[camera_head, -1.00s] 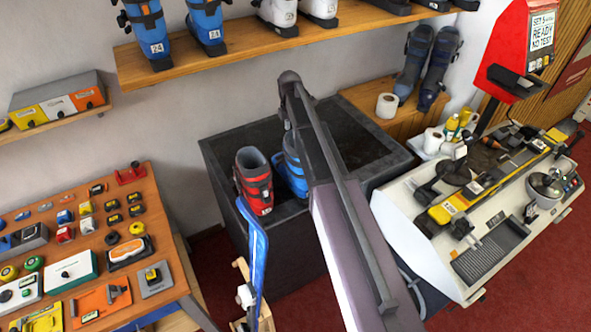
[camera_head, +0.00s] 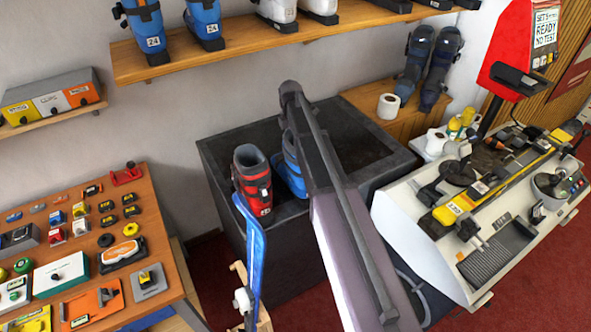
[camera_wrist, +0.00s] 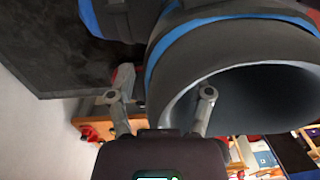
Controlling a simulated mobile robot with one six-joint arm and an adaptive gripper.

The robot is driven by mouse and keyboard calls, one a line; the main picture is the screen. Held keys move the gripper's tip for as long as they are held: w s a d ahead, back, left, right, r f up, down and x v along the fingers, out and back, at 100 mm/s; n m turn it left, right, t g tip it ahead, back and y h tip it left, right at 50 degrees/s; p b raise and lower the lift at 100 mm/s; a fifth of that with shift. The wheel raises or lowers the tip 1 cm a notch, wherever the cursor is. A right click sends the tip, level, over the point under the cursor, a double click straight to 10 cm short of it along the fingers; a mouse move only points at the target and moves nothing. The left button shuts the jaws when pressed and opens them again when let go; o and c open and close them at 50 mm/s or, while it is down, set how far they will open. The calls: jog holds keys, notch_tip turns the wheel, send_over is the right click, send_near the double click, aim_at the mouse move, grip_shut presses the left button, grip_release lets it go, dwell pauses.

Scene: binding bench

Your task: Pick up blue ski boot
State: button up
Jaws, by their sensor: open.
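The blue ski boot (camera_head: 291,168) stands on the dark box (camera_head: 222,165), right beside the red ski boot (camera_head: 252,182). My arm hides much of its right side in the head view. In the wrist view its dark cuff with blue trim (camera_wrist: 215,42) fills the upper right, its opening facing the camera. My gripper (camera_wrist: 163,94) is open, with one finger to the left of the cuff rim and the other overlapping the opening. I cannot tell whether either finger touches the boot.
A shelf (camera_head: 290,42) with more boots runs above the box. A white machine (camera_head: 405,215) stands to the right and a tool table (camera_head: 150,240) to the left. A blue ski (camera_head: 255,255) stands upright in front of the box.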

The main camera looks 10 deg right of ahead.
dwell(0.3)
grip_shut()
jog(key=shift+r, duration=0.1)
dwell(0.4)
notch_tip(320, 180, up, 10)
jog(key=p, duration=1)
dwell(0.8)
